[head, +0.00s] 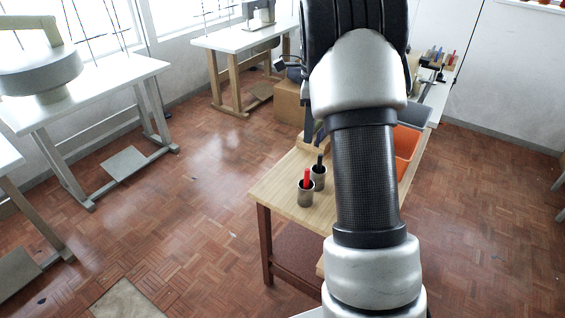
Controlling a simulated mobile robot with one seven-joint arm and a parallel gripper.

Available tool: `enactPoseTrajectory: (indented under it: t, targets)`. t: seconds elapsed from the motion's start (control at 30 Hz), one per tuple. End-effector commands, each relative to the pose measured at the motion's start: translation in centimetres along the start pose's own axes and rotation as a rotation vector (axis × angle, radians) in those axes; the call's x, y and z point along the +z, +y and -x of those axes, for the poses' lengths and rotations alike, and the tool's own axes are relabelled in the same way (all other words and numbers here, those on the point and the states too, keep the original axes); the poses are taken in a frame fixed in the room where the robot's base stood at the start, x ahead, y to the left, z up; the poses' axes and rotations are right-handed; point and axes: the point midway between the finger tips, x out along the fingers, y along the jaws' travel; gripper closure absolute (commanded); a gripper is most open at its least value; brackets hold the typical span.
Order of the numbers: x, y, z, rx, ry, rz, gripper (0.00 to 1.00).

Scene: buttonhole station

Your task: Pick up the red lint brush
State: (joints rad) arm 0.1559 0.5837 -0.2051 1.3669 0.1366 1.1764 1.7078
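A red handle-like thing (307,178), which may be the red lint brush, stands upright in a grey cup (305,195) near the left corner of the wooden table (275,192). Its lower part is hidden inside the cup. A second grey cup (319,180) just behind holds a dark upright thing (320,161). My arm rises through the middle of the picture and hides much of the table. My gripper cannot be made out in this view.
An orange bin (406,148) stands to the right behind my arm. Small red and blue things (440,54) stand on a far table. White work tables (95,90) line the left wall. The parquet floor (190,220) left of the wooden table is open.

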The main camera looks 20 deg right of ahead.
Motion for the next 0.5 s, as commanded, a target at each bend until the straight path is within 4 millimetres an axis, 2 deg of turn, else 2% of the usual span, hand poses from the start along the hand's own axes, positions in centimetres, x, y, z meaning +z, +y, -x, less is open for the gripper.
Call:
enactPoseTrajectory:
  t: [0.03, 0.17, 0.27, 0.5]
  targets:
    - [-0.3, -0.7, -1.4, 0.010, 0.008, -0.049, 0.65]
    - [-0.6, -1.5, -3.0, 0.022, 0.019, -0.120, 0.65]
    - [-0.7, -1.6, -4.3, 0.026, 0.021, -0.136, 0.65]
    - [-0.8, -1.4, -9.5, 0.028, 0.022, -0.135, 0.65]
